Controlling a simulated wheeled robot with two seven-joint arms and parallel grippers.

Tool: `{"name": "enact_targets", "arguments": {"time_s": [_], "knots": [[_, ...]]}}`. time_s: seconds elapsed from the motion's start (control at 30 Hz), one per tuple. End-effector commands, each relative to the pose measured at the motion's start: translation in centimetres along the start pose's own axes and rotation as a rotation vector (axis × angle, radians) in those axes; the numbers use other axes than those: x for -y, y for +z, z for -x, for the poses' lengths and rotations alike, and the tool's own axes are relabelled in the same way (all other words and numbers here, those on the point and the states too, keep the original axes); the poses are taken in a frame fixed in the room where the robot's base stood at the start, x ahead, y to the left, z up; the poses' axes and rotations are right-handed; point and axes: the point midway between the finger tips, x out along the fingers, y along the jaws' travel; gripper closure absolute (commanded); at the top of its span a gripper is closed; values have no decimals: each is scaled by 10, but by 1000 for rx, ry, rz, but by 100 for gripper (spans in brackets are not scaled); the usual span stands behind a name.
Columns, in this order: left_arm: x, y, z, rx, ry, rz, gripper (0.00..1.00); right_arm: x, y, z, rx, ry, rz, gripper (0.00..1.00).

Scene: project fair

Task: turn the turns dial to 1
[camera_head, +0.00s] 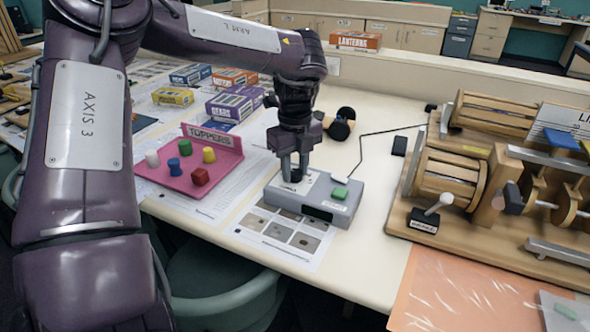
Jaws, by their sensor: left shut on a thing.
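A grey control box (323,212) stands on the white table with a dark display window on its front and a green button (339,193) on its top right. My left gripper (293,176) points down over the left part of the box top. It is shut on a small dark knob there, which I take for the turns dial; the fingers mostly hide it. I cannot read the dial's setting or the display. My right gripper is not in view.
A pink toppers tray (186,183) with coloured pieces is left of the box. A wooden machine (470,185) with a white-knobbed lever fills the right. A black cable runs behind the box. A printed sheet (284,234) lies in front.

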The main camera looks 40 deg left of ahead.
Motion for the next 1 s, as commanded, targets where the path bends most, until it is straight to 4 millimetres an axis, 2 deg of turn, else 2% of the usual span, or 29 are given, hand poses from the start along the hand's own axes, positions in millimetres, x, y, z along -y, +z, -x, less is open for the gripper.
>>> {"name": "enact_targets", "arguments": {"time_s": [0.2,0.37,0.87,0.9,1.0], "knots": [[0,0,0,0,-1,101,92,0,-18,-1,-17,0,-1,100],[0,0,0,0,-1,139,92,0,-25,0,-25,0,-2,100],[0,0,0,0,-1,157,92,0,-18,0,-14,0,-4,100],[0,0,0,0,-1,156,66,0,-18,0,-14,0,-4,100],[0,0,0,0,-1,156,53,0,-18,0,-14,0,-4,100]]}}
